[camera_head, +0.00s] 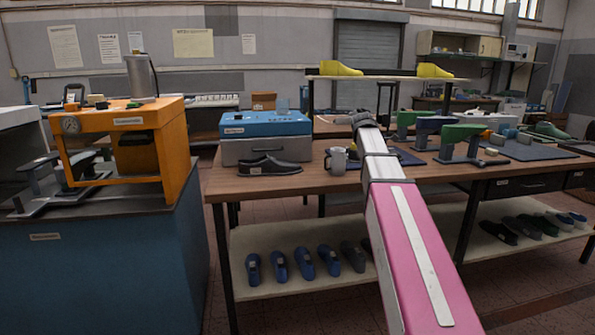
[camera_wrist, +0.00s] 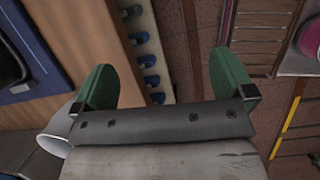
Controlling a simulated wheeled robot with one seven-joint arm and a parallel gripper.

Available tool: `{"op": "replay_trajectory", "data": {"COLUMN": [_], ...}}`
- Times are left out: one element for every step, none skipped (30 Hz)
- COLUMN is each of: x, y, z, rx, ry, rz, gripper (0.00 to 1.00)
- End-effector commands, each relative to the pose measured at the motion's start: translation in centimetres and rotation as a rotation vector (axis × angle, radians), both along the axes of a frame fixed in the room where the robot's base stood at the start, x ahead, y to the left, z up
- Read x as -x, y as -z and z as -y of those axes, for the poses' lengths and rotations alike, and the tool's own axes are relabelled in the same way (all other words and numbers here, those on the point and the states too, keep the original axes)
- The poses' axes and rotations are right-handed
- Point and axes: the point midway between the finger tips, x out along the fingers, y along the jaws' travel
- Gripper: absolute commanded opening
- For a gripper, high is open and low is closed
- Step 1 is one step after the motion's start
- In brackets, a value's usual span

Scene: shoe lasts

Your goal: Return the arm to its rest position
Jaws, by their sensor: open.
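My arm reaches out over the wooden workbench (camera_head: 300,183) in the head view, with a pink and white link in front. Its far end is small there, and the fingers are not clear. In the wrist view my gripper (camera_wrist: 163,66) has two green fingers spread wide apart, with nothing between them. The fingers show against the bench edge, the lower shelf and the brown floor. A grey mug (camera_head: 337,160) stands on the bench just left of my arm. A pale rounded thing (camera_wrist: 52,130) shows beside the left finger in the wrist view, partly hidden.
A dark shoe (camera_head: 270,166) lies by a blue-topped grey box (camera_head: 265,124). Blue lasts (camera_head: 305,263) line the lower shelf. An orange machine (camera_head: 125,140) stands left. A raised shelf (camera_head: 385,77) holds yellow lasts.

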Motion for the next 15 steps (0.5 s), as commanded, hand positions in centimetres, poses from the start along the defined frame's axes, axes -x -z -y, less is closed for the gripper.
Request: {"op": "replay_trajectory", "data": {"x": [0.6, 0.8, 1.2, 1.5, 1.9, 2.4, 2.9, 3.4, 4.1, 4.6, 5.1, 5.9, 6.5, 7.1, 7.9], "y": [1.4, 2.2, 3.3, 4.2, 5.2, 6.7, 7.9, 9.1, 10.7, 12.0, 13.1, 14.7, 15.8, 16.9, 18.3], "z": [-0.3, -0.4, -0.6, -0.8, -1.0, -1.3, -1.6, -1.8, -2.2, -2.5, -2.7, -3.1, -3.4, -3.6, -4.0], "rx": [-0.01, -0.017, -0.028, -0.035, -0.044, -0.058, -0.07, -0.081, -0.097, -0.109, -0.12, -0.136, -0.148, -0.158, -0.173], "ry": [0.027, 0.049, 0.081, 0.105, 0.135, 0.177, 0.213, 0.251, 0.303, 0.342, 0.383, 0.437, 0.477, 0.519, 0.575], "rz": [0.007, 0.014, 0.024, 0.03, 0.04, 0.051, 0.061, 0.072, 0.085, 0.093, 0.103, 0.114, 0.123, 0.131, 0.142], "gripper": [1.0, 1.0, 1.0, 1.0, 1.0, 1.0, 1.0, 1.0, 1.0, 1.0, 1.0, 1.0, 1.0, 1.0, 1.0]}}
